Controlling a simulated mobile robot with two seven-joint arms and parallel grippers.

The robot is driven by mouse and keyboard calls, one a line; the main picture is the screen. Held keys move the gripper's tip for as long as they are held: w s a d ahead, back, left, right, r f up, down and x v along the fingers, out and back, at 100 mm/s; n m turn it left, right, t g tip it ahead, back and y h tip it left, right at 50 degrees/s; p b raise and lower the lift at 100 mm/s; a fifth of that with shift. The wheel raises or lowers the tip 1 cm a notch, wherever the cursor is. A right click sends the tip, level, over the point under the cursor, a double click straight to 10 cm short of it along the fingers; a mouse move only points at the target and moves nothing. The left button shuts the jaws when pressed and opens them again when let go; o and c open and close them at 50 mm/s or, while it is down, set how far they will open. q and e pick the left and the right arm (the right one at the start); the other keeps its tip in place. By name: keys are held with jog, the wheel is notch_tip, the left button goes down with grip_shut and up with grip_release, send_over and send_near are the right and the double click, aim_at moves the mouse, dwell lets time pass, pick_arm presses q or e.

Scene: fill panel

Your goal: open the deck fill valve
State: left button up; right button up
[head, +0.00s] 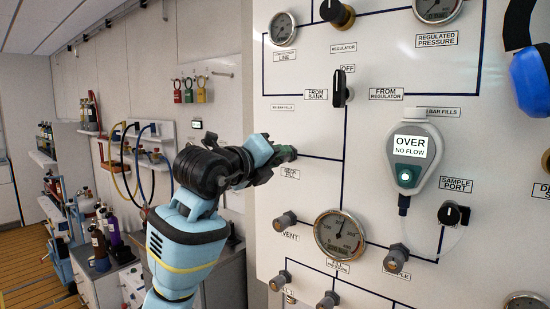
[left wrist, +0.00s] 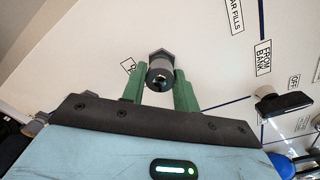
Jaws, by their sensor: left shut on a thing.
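The deck fill valve (left wrist: 161,70) is a dark grey knob on the white panel, seen in the left wrist view. In the head view my gripper hides it, and a partly covered "DECK FILL" label (head: 290,172) shows just below. My left gripper (head: 284,154) reaches to the panel from the left. In the left wrist view its green fingers (left wrist: 161,88) stand on either side of the knob, shut on it. My right gripper is not in view.
The panel (head: 300,110) carries a black selector knob (head: 341,89) marked OFF, a gauge (head: 340,236), several small grey valves below, and a grey analyser (head: 411,155) reading "OVER NO FLOW". A black sample port knob (head: 453,214) is at right. Shelves and bottles stand at left.

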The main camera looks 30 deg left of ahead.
pick_arm(q)
jog(key=o, duration=1)
jog(key=shift+c, duration=0.2)
jog(key=s, duration=0.7)
jog(key=shift+s+a+r, duration=0.15)
jog(key=shift+s, duration=0.25)
